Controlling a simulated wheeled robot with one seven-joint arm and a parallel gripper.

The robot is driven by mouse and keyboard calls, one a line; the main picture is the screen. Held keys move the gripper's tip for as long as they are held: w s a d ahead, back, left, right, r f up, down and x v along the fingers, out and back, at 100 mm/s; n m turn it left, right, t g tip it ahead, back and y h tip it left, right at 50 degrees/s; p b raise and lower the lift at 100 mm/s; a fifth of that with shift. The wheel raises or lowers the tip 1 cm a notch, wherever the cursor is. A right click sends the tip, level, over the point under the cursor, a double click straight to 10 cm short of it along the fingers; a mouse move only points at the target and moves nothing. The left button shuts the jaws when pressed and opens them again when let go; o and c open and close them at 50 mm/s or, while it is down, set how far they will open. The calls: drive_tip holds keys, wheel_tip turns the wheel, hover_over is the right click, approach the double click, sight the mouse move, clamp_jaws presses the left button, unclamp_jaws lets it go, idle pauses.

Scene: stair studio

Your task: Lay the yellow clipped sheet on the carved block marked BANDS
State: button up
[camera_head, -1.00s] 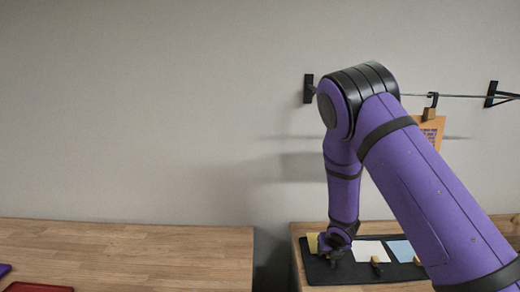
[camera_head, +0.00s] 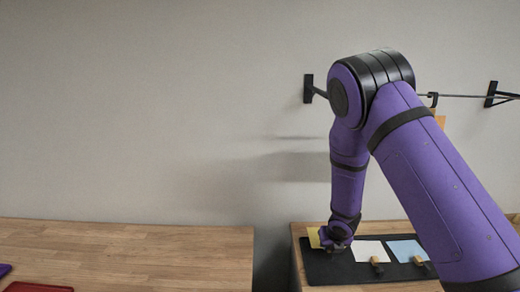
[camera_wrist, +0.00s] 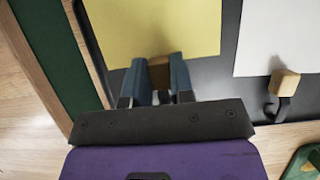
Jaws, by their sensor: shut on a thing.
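The yellow sheet (camera_wrist: 150,25) fills the upper middle of the wrist view. A wooden clip (camera_wrist: 159,73) is at its near edge, between my gripper's fingers. My gripper (camera_wrist: 163,82) is shut on that clip. In the head view the yellow sheet (camera_head: 315,238) shows in part at the left end of a black tray (camera_head: 325,272), and my gripper (camera_head: 336,241) covers the rest. I cannot tell whether the sheet is clear of the tray. No block marked BANDS can be made out in either view.
A white sheet (camera_head: 372,251) and a blue sheet (camera_head: 407,250), each with a wooden clip, lie to the right on the tray. A gap separates this table from the left table (camera_head: 130,250), which is mostly clear.

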drive_tip(key=shift+r, duration=2.3)
